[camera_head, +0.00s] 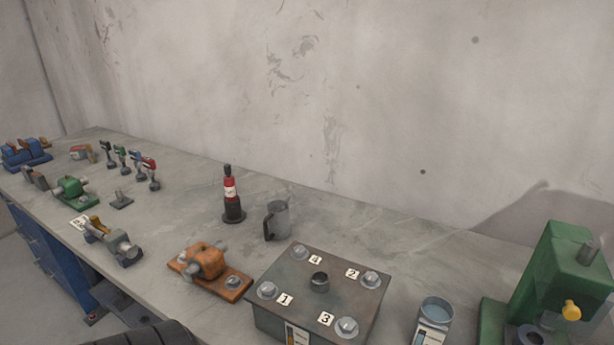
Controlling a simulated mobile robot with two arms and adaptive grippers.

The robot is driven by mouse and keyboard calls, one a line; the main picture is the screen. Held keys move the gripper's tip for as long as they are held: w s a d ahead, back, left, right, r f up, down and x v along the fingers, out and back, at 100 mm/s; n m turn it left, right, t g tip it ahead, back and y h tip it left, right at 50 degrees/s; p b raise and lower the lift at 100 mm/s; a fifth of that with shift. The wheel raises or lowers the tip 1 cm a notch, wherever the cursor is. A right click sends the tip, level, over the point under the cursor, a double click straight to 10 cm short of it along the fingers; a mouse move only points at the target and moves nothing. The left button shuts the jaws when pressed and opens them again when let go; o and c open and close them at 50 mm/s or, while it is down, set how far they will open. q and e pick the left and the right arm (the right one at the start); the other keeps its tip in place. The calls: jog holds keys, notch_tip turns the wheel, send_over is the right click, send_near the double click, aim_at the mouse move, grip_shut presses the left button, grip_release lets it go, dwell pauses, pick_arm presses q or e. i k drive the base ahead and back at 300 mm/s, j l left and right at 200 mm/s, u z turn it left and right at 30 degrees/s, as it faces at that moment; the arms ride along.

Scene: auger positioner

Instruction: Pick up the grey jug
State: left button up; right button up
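The grey jug (279,221) stands upright on the grey workbench (170,235), near its back edge by the wall. Its dark handle is on its left side. It stands just right of a red and black bottle-like object (231,198) with a white label, and behind a square metal box with numbered tags. Neither of my grippers shows in this view. Nothing is seen touching the jug.
The numbered metal box (320,285) stands in front of the jug. An orange device (209,265) is at front left. A labelled container (433,318) and a green machine (551,285) stand to the right. Bare bench lies left of the bottle-like object.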

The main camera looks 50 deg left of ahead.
aim_at(275, 224)
jog(key=u, duration=1.85)
